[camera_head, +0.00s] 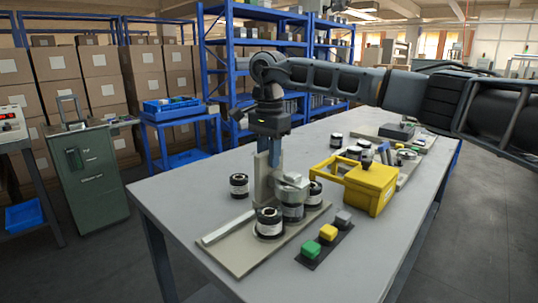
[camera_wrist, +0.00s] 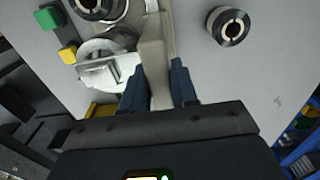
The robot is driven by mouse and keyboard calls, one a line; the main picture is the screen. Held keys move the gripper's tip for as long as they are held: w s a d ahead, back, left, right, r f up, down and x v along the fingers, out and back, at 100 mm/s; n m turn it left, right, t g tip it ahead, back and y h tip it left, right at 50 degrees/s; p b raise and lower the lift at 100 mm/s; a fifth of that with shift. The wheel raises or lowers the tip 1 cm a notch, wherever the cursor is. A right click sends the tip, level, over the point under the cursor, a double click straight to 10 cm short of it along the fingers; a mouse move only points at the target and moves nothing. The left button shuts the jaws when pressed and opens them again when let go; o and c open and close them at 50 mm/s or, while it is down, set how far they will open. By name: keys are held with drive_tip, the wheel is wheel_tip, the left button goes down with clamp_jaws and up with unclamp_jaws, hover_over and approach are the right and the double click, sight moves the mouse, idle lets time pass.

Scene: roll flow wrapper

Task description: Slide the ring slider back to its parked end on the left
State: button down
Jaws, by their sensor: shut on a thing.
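The ring slider appears to be the tall beige upright (camera_head: 263,181) with a silver ring-like part (camera_head: 292,181) beside it; I cannot clearly see how they join. It stands toward the far right end of a pale rail (camera_head: 226,229) on a beige base plate (camera_head: 238,258). The rail's left end is bare. My gripper (camera_head: 268,157) points down from above and is shut on the upright. In the wrist view, the upright (camera_wrist: 153,58) runs between my two blue fingers (camera_wrist: 158,88), and the silver part (camera_wrist: 108,65) lies left of them. The lower fingertips are partly hidden.
Black rolls stand close by: one in front (camera_head: 269,225), one left of the upright (camera_head: 239,186), one at right (camera_head: 314,194). A button strip (camera_head: 325,240) lies in front right. The table's left area is clear.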

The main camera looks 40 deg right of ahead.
drive_tip(key=a, duration=1.7)
drive_tip(key=shift+s, duration=0.3)
drive_tip(key=c, duration=1.1)
unclamp_jaws()
drive_tip(key=shift+a, duration=0.1)
drive_tip(key=shift+o, duration=0.7)
wheel_tip(320, 180, up, 8)
drive_tip(key=shift+f, duration=0.1)
